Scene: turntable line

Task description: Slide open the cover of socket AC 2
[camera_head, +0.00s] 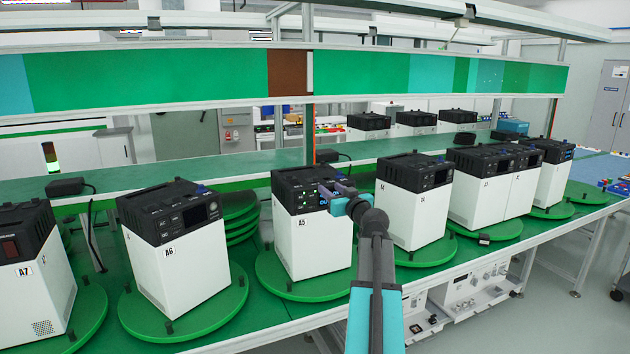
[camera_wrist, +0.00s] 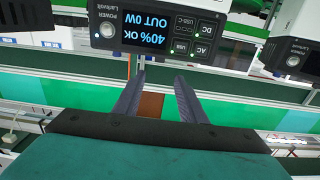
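The white and black unit marked A5 (camera_head: 312,245) stands on a green turntable, its dark top part facing my gripper (camera_head: 335,192). In the wrist view the unit's front panel (camera_wrist: 150,42) appears upside down at the top, with a lit display reading 40% OK, OUT 0W, a round power button, and AC, DC and USB-C markings. My gripper (camera_wrist: 160,78) is open and empty, its two dark fingers apart just below the panel in that picture. Whether they touch the unit cannot be told. No socket cover marked AC 2 can be made out in either view.
Unit A6 (camera_head: 178,275) and unit A7 (camera_head: 38,290) stand to the left on green turntables (camera_head: 240,292). Several similar units (camera_head: 415,210) stand to the right. A green shelf (camera_head: 200,160) runs behind them. A small dark object (camera_head: 484,239) lies on a turntable at right.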

